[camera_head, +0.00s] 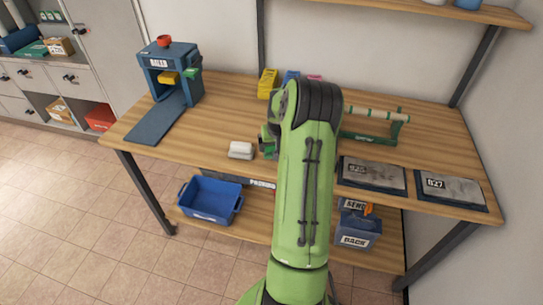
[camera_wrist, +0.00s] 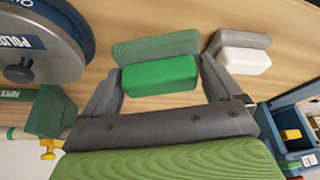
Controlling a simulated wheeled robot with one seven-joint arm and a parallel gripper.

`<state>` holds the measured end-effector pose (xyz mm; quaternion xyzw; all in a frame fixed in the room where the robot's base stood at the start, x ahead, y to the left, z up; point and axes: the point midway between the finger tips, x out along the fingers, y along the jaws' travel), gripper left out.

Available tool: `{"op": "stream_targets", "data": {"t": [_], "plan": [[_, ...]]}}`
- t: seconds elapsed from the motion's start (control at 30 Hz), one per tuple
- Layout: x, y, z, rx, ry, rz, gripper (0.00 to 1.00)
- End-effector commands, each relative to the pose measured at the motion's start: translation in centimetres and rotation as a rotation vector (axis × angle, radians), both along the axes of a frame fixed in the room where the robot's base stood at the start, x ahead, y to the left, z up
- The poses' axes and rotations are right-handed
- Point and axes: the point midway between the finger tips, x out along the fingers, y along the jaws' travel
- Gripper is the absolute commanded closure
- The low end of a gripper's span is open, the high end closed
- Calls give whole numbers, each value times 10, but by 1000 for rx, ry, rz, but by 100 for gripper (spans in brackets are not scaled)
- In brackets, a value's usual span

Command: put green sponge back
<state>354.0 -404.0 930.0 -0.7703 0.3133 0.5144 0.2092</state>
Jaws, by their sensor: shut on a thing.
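The green sponge (camera_wrist: 160,75) is a block with a bright green face and a duller green face. In the wrist view it sits between the two fingers of my gripper (camera_wrist: 160,83), which is shut on it. In the head view my gripper (camera_head: 268,145) is mostly hidden behind my arm, over the wooden bench, with a bit of green showing there. A white and grey sponge (camera_head: 240,150) lies on the bench just left of my gripper; it also shows in the wrist view (camera_wrist: 243,60). I cannot tell whether the green sponge touches the bench.
A blue press (camera_head: 172,70) stands at the bench's left. Small yellow (camera_head: 267,83), blue and pink items stand at the back. A green paper holder (camera_head: 370,140) and two dark-framed plates (camera_head: 372,174) are on the right. A polish tin (camera_wrist: 40,45) is near my gripper. A blue bin (camera_head: 210,198) sits below.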

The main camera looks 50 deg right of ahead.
Motion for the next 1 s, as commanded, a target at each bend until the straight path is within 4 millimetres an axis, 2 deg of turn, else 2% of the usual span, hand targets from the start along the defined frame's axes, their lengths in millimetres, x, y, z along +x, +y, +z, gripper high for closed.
{"op": "stream_targets", "data": {"t": [0.2, 0.57, 0.6, 0.87, 1.0], "plan": [[0, 1, -37, 4, 2, 2, 41], [0, 1, -42, -1, 1, 2, 41], [0, 1, -41, 0, 0, 1, 1], [0, 1, -38, 0, 0, 1, 0], [-4, 4, -17, -4, -1, 0, 0]]}}
